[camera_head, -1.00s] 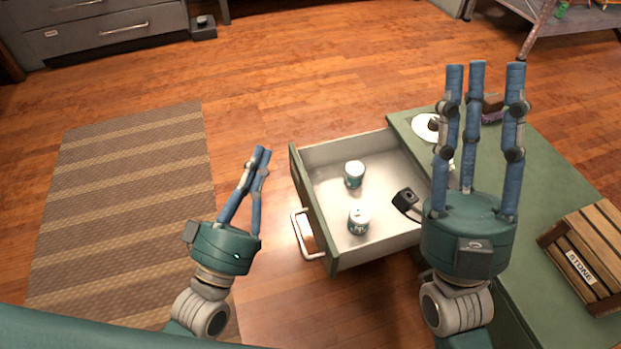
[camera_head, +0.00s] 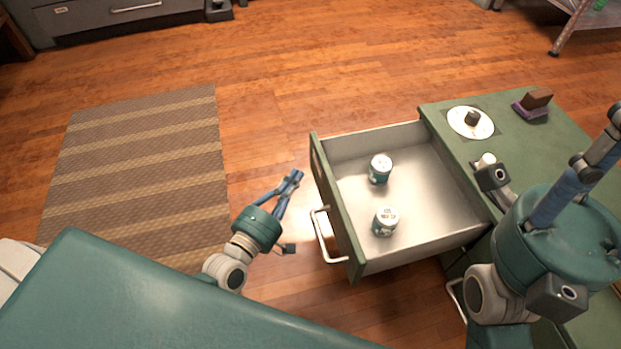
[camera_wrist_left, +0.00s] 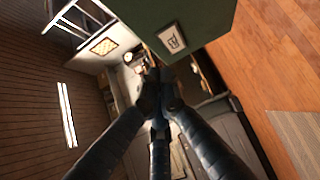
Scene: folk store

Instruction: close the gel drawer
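The open drawer (camera_head: 445,165) sticks out to the left from a green cabinet (camera_head: 540,140). It has a green front (camera_head: 335,205) with a metal handle (camera_head: 325,238) on its outer side. Two cans, one farther (camera_head: 380,170) and one nearer (camera_head: 385,222), stand inside. My left gripper (camera_head: 297,175) is just left of the drawer front, with fingers together and nothing visible between them. The left wrist view shows the fingertips (camera_wrist_left: 163,85) converging beside a labelled green panel (camera_wrist_left: 200,30); the label is unreadable. My right gripper (camera_head: 612,125) is above the cabinet, its fingers partly out of frame.
A white disc (camera_head: 483,127) with a dark object and a brown-and-purple block (camera_head: 535,101) lie on the cabinet top. A striped rug (camera_head: 140,170) lies at the left. The wood floor left of and behind the drawer is clear.

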